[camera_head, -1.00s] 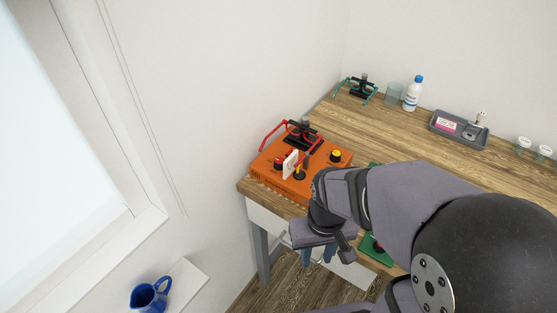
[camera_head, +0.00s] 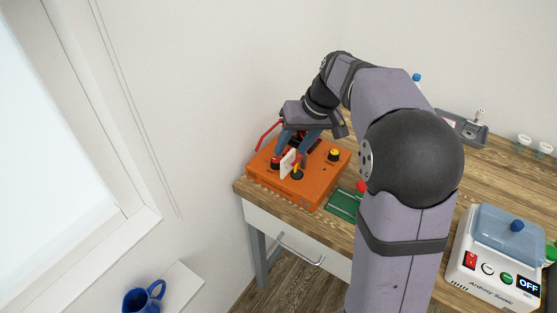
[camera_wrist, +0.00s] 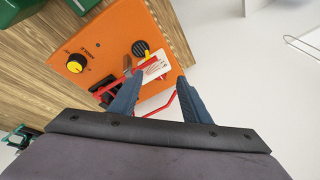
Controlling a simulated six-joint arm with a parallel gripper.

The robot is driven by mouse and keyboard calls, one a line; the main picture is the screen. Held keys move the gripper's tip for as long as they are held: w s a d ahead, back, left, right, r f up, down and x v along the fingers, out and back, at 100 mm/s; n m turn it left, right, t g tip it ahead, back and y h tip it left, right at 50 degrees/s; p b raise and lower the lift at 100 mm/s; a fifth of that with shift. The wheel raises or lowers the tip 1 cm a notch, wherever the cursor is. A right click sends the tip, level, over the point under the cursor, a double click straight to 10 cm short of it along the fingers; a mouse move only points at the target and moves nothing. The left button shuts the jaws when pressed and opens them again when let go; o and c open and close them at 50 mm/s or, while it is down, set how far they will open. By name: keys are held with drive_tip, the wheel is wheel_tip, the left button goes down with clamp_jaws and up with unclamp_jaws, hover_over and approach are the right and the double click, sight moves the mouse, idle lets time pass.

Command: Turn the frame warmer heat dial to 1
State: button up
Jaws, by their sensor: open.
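The frame warmer (camera_head: 313,190) is an orange box at the table's left end; it also shows in the wrist view (camera_wrist: 118,22). It bears a yellow-capped black dial with a printed scale (camera_head: 334,154), seen in the wrist view too (camera_wrist: 76,63), and a black-and-yellow knob (camera_head: 298,174), also in the wrist view (camera_wrist: 140,48). Their labels are too small to read, so I cannot tell which is the heat dial. My gripper (camera_head: 294,150), with blue fingers, is open above the warmer's back part. In the wrist view its fingers (camera_wrist: 157,90) are apart, with red glasses between and beneath them.
Red glasses (camera_head: 268,134) and a white card (camera_head: 288,163) stand close to the knobs. A green tray (camera_head: 343,204) lies right of the warmer. A white cleaner (camera_head: 492,270) reading OFF stands at front right. A wall is close behind the warmer.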

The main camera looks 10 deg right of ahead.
sight(277, 160)
drive_tip(key=shift+w+a+f+n+t+b, duration=0.1)
drive_tip(key=shift+w+a+f+n+b, duration=0.3)
drive_tip(key=shift+w+f+n, duration=0.7)
drive_tip(key=shift+w+a+f+n+t+b, duration=0.15)
drive_tip(key=shift+w+a+f+n, duration=0.45)
drive_tip(key=shift+f, duration=1)
drive_tip(key=shift+w+a+f+n+t+b, duration=0.1)
drive_tip(key=shift+w+a+f+n+b, duration=0.35)
drive_tip(key=shift+f+n, duration=0.75)
drive_tip(key=shift+w+f, duration=0.15)
drive_tip(key=shift+c, duration=0.5)
drive_tip(key=c, duration=0.9)
